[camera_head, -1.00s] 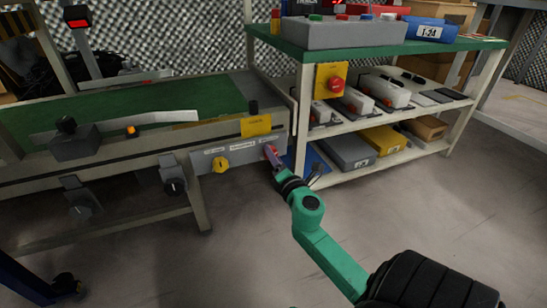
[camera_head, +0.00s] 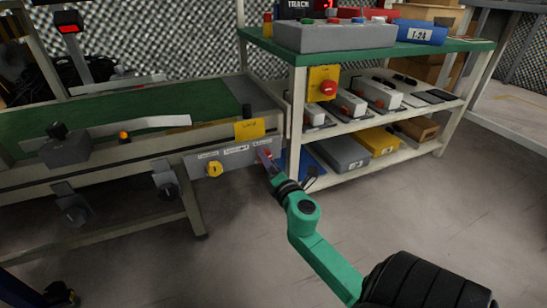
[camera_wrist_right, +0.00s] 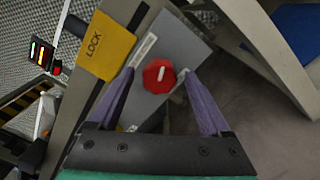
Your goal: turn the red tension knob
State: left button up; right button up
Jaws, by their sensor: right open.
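The red tension knob (camera_wrist_right: 158,76) is a faceted red dial with a white pointer mark on a grey panel (camera_wrist_right: 178,45). In the right wrist view it lies between and just beyond the tips of my right gripper (camera_wrist_right: 158,78), whose purple fingers are spread apart and empty. In the head view my right gripper (camera_head: 266,160) is at the right end of the panel and mostly hides the knob. A yellow knob (camera_head: 214,169) sits further left on the same panel. My left gripper is not in view.
A shelf unit (camera_head: 297,110) with a red button on a yellow box (camera_head: 325,87) stands close on the right. The floor in front is clear.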

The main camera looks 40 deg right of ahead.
jog(key=b+v, duration=0.3)
jog(key=v, duration=1.1)
jog(key=shift+s, duration=0.15)
